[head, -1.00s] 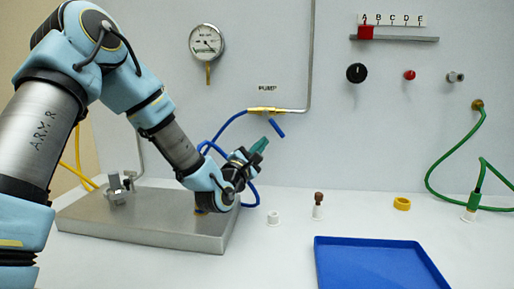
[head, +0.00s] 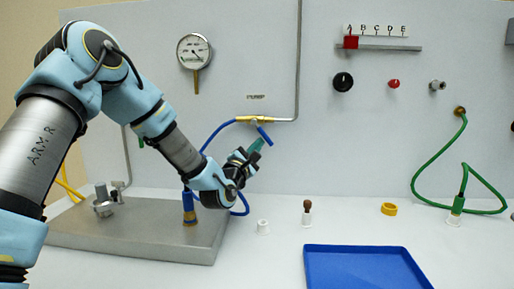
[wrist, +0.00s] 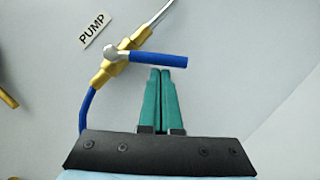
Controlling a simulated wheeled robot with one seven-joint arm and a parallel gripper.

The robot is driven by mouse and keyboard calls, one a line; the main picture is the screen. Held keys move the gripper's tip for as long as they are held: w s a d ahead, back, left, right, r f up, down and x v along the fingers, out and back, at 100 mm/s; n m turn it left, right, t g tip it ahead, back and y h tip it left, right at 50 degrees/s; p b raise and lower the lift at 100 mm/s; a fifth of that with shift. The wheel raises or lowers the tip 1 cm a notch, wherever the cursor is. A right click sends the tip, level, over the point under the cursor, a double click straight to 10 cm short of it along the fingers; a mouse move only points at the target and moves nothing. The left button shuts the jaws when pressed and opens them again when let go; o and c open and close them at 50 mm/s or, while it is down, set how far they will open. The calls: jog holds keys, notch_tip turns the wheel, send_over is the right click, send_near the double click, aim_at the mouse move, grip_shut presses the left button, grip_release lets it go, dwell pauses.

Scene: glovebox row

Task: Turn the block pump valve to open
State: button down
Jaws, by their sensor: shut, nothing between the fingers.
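The pump valve is a brass body (head: 252,119) on the back wall, under a PUMP label (head: 256,97). Its blue lever (head: 264,135) slants down to the right, off the line of the pipe. In the wrist view the brass body (wrist: 107,75) and the blue lever (wrist: 158,60) are close ahead. My gripper (head: 256,145) has green fingers and is shut and empty, just below the lever. In the wrist view the fingertips (wrist: 160,72) are just below the lever's outer half; I cannot tell whether they touch it.
A steel plate (head: 130,239) with fittings lies below my arm. A metal pipe (head: 299,60) rises from the valve.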

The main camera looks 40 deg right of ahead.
jog(key=shift+s+d+n+t+b, duration=0.3)
jog(key=shift+n+t+b, duration=0.1)
jog(key=shift+n+b, duration=0.45)
jog(key=n+t+b, duration=0.1)
jog(key=n, duration=0.1)
jog(key=s+d+n+t+b, duration=0.1)
jog(key=b, duration=0.1)
jog(key=n+b, duration=0.2)
jog(key=shift+s+d+r+n+t+y, duration=0.15)
jog(key=shift+d+r+n+t+y, duration=0.15)
jog(key=shift+n+t, duration=0.1)
jog(key=shift+s+d+r+n+t+y+b, duration=0.2)
jog(key=shift+r+n+t+y+b, duration=0.4)
jog(key=shift+n+b, duration=0.5)
jog(key=shift+s+d+r+n+t+y+b, duration=0.3)
jog(key=shift+n+t+b, duration=0.4)
jog(key=shift+n, duration=0.7)
jog(key=shift+s+d+r+n+t+y+b, duration=0.15)
jog(key=shift+r+n+t+y+b, duration=0.4)
jog(key=shift+n+b, duration=0.55)
jog(key=shift+n, duration=0.25)
